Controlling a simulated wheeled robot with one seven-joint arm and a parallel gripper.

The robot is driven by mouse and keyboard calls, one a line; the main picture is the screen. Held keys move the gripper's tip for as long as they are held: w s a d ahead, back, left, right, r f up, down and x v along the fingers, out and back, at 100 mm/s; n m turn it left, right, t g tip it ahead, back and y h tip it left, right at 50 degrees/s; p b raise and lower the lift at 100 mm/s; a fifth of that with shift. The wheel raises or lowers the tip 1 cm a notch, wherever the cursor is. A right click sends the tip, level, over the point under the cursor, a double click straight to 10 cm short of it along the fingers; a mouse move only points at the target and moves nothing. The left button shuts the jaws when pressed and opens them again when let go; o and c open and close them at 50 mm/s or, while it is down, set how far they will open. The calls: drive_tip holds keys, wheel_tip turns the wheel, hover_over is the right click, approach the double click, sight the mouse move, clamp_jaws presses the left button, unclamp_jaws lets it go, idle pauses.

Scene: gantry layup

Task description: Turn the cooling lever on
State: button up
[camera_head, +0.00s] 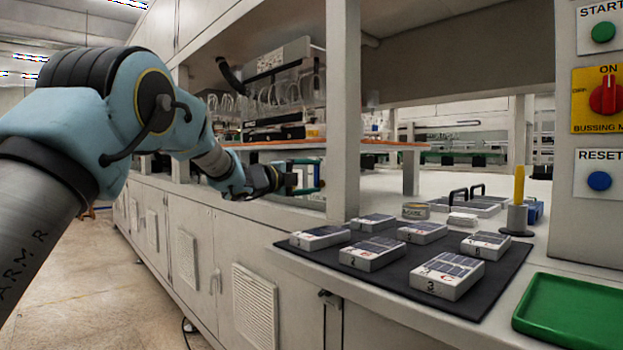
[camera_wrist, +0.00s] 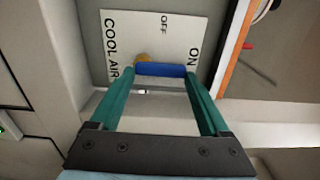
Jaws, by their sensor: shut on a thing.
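The cooling lever has a blue handle (camera_wrist: 162,70) and a brass-coloured pivot (camera_wrist: 143,57), seen in the wrist view. It sits on a white plate (camera_wrist: 125,40) marked COOL AIR, OFF and ON. The handle lies crosswise in the picture, its right end towards the ON mark; OFF is above it. My gripper (camera_wrist: 160,74) has green fingers shut on the handle, one at each end. In the head view my gripper (camera_head: 305,178) reaches in beside a white post, and the lever cannot be made out clearly there.
A white post (camera_head: 342,110) stands just right of my gripper. An orange-edged shelf (camera_head: 350,146) is above it. A dark mat (camera_head: 400,262) with several numbered boxes, a green tray (camera_head: 572,310) and a button panel (camera_head: 590,130) are to the right.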

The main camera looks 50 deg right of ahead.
drive_tip(key=o, duration=1.2)
drive_tip(key=a, duration=0.7)
drive_tip(key=a+b, duration=0.1)
drive_tip(key=a, duration=0.2)
drive_tip(key=shift+w+a, duration=0.25)
drive_tip(key=shift+a, duration=0.1)
